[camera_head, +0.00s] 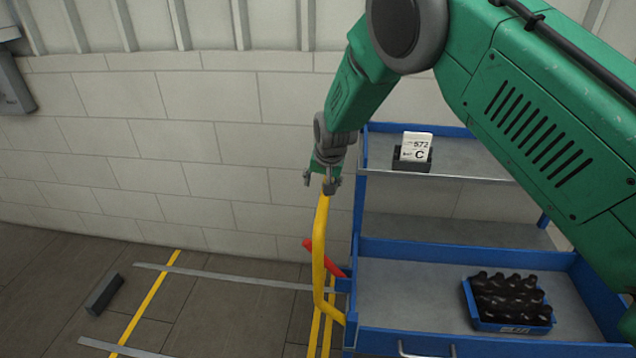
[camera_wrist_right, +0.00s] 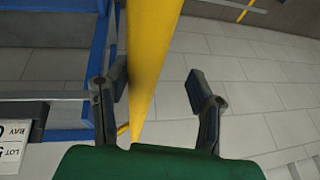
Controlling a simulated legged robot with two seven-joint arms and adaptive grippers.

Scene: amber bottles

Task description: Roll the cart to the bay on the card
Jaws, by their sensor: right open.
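The blue cart (camera_head: 440,338) stands at the right against the wall, with grey shelves and a yellow handle bar (camera_head: 319,235) on its left side. A white card (camera_head: 416,147) reading 572 and C stands in a dark holder on the upper shelf; part of it shows in the right wrist view (camera_wrist_right: 12,145). My right gripper (camera_head: 320,181) is at the top of the handle bar. In the right wrist view its fingers (camera_wrist_right: 157,82) are apart, with the yellow bar (camera_wrist_right: 150,50) between them, nearer the left finger. My left gripper is out of view.
A blue crate (camera_head: 512,327) of dark bottles (camera_head: 508,290) sits on the cart's lower shelf. A red lever (camera_head: 322,256) is beside the handle. Yellow lines (camera_head: 150,297) and grey strips (camera_head: 238,278) mark the floor. A dark block (camera_head: 104,293) lies at the left. A pale block wall stands behind.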

